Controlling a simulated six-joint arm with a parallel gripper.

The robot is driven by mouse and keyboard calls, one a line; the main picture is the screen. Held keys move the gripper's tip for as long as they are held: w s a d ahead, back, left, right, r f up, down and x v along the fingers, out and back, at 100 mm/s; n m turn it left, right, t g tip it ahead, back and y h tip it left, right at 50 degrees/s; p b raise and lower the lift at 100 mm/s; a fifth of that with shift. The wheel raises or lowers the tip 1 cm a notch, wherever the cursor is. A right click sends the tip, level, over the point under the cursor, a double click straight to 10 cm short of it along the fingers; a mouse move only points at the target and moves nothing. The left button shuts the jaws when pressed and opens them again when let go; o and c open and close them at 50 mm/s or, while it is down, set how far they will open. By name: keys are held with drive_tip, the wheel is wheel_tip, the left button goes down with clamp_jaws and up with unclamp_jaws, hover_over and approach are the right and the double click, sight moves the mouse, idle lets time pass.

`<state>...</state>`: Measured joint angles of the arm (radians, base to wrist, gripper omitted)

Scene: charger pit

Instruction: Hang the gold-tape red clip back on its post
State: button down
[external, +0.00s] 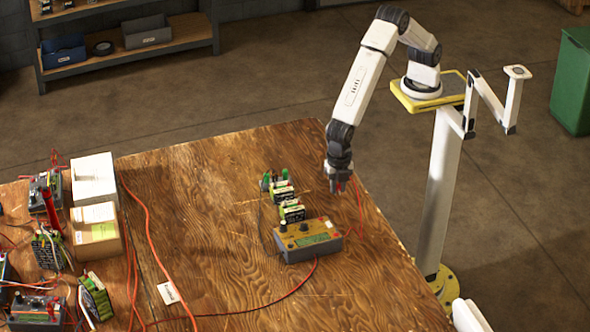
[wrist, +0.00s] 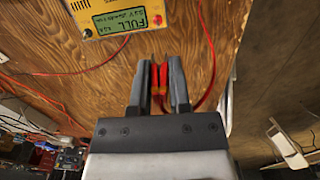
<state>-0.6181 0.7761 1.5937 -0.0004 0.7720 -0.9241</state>
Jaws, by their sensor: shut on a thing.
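My gripper (external: 340,182) is above the right part of the wooden table, beside the small batteries and behind the charger. In the wrist view my gripper (wrist: 160,62) has its fingers closed around a red clip (wrist: 159,78) with orange-yellow at its near end; whether that is gold tape is unclear. In the external view the clip is mostly hidden by the fingers. A red cable hangs near the gripper. The grey-and-yellow charger (external: 308,243) stands in front, with dark knobs on top. Its green display (wrist: 121,17) reads FULL. I cannot tell which part is the clip's post.
Two small batteries (external: 292,211) and a green-and-dark item (external: 267,181) stand behind the charger. White (external: 94,178) and brown (external: 96,236) boxes, batteries and cables crowd the table's left side. Red cables cross the wood. The table's right edge is close to the gripper.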

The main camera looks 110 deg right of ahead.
drive_tip(key=shift+w+a, duration=0.2)
drive_tip(key=shift+a, duration=0.35)
drive_tip(key=shift+w+a, duration=0.15)
drive_tip(key=shift+a, duration=0.35)
drive_tip(key=shift+f, duration=2.25)
drive_tip(key=shift+f, duration=0.3)
drive_tip(key=shift+f, duration=3.15)
drive_tip(key=shift+f, duration=0.3)
drive_tip(key=shift+c, duration=2.4)
unclamp_jaws()
